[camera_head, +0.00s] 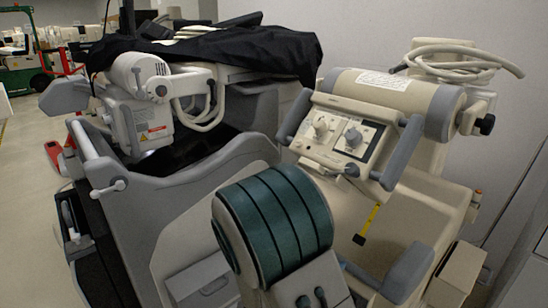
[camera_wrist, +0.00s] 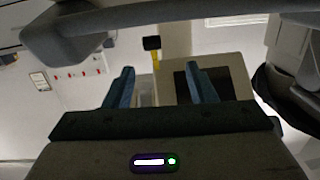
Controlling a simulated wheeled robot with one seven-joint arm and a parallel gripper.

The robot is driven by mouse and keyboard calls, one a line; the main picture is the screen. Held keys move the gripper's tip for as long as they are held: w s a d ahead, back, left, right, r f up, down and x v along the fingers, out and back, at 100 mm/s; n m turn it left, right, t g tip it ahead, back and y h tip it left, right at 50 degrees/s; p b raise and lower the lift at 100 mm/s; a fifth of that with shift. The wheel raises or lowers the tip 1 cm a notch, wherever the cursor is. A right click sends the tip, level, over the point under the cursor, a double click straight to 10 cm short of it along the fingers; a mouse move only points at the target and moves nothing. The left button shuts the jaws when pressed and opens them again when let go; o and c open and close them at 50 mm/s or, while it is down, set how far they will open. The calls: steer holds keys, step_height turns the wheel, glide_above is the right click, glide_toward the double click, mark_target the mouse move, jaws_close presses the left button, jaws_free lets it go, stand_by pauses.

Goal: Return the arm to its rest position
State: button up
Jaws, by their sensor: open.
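My gripper (camera_wrist: 161,68) shows in the wrist view as two blue fingers, spread apart with nothing held between them. Beyond the fingers are a yellow strap with a black end (camera_wrist: 152,43) and a pale box with a dark panel (camera_wrist: 218,75). A grey curved bar (camera_wrist: 180,15) crosses the top of that view.
A cream and grey cart with a control panel (camera_head: 335,130) stands at the right, its yellow strap (camera_head: 368,222) hanging down. Another grey cart, with a black cover (camera_head: 225,50), stands at the left. Open floor (camera_head: 25,180) shows at the far left, and a wall (camera_head: 400,20) behind.

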steer(key=a+r+n+g+y+p, duration=0.2)
steer(key=a+r+n+y+p, duration=0.45)
steer(key=r+y, duration=0.65)
steer(key=s+d+r+n+g+p, duration=0.1)
steer(key=s+d+r+g+p, duration=0.1)
steer(key=s, duration=0.7)
steer(key=s+d+r+n+g+p, duration=0.2)
steer(key=s+d+r+g+p, duration=0.1)
steer(key=s+r+p, duration=0.3)
steer(key=s+g, duration=0.1)
steer(key=s, duration=0.1)
steer(key=shift+s+r, duration=0.35)
steer(key=shift+n, duration=0.25)
